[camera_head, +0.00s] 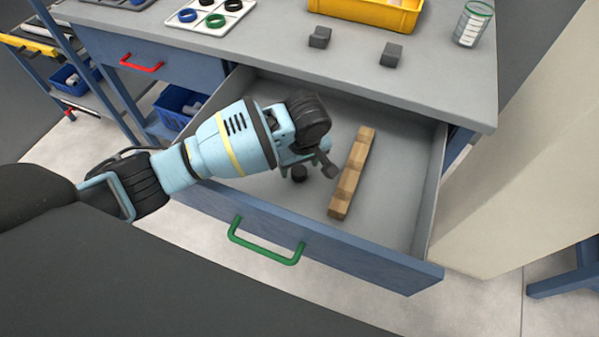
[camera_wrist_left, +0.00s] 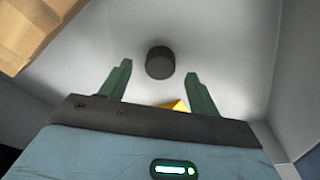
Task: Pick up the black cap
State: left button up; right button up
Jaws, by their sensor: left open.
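The black cap (camera_head: 299,174) lies on the floor of the open drawer. In the left wrist view the cap (camera_wrist_left: 160,62) is a dark, round, short cylinder, just beyond the fingertips and roughly between them, with nothing touching it. My left gripper (camera_head: 308,170) reaches down into the drawer over the cap. In the left wrist view its two green fingers (camera_wrist_left: 158,72) are spread apart and empty. Part of a yellow object (camera_wrist_left: 175,105) shows low between the fingers, mostly hidden. My right gripper is in neither view.
A wooden bar (camera_head: 352,172) lies in the drawer right of the gripper. The drawer front (camera_head: 370,262) has a green handle (camera_head: 265,242). On the worktop are two grey blocks (camera_head: 391,55), a yellow bin (camera_head: 375,12), a glass (camera_head: 471,24) and a white ring tray (camera_head: 205,18).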

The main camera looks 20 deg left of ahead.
aim_at(300, 171)
pick_arm(q)
jog(key=shift+w+a+f, duration=0.1)
jog(key=shift+f, duration=0.85)
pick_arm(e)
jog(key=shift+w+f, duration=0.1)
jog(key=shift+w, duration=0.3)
pick_arm(q)
jog(key=c, duration=1.1)
jog(key=shift+o, duration=0.2)
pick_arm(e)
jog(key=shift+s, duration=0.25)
